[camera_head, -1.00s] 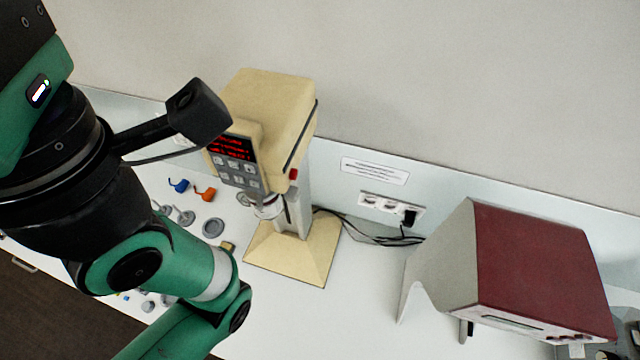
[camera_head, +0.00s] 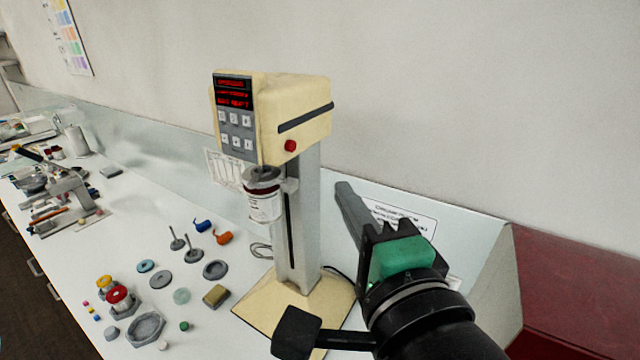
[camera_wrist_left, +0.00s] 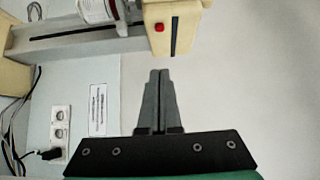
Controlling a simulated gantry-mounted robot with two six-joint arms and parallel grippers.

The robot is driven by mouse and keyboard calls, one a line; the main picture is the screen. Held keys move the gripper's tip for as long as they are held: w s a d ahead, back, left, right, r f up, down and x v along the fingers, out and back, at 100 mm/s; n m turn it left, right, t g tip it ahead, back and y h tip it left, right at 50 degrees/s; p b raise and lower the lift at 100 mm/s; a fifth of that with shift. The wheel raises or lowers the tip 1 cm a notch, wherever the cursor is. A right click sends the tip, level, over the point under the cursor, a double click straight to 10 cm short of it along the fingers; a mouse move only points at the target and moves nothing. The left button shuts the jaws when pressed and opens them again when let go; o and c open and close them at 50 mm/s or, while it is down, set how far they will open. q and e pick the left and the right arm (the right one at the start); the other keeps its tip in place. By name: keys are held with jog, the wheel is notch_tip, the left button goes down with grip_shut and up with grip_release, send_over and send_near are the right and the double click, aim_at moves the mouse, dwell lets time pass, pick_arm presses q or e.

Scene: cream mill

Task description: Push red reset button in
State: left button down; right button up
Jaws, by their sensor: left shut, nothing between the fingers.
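The red reset button (camera_head: 290,146) is a small round knob low on the side of the cream mill's head (camera_head: 296,108). In the left wrist view the button (camera_wrist_left: 159,27) shows near the top, beyond my fingertips. My left gripper (camera_head: 345,188) is to the right of the mill in the head view, its fingers shut and empty. In the left wrist view my left gripper (camera_wrist_left: 160,72) points up the picture, with a visible gap to the button. Whether the button is pressed in cannot be told. My right gripper is out of view.
The mill's grey column (camera_head: 305,220) stands on a cream base (camera_head: 275,308). A cup (camera_head: 263,200) hangs under its head. Loose parts lie on the bench to the left. A dark red machine (camera_head: 570,295) stands at the right. Sockets (camera_wrist_left: 60,130) with a plug are on the wall.

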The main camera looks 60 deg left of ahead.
pick_arm(q)
jog(key=p, duration=0.2)
send_near(296, 141)
jog(key=w+a, duration=0.2)
jog(key=w, duration=0.1)
jog(key=shift+s+a+p, duration=0.3)
jog(key=shift+s+a, duration=0.8)
jog(key=shift+a, duration=0.05)
jog(key=shift+f, duration=0.1)
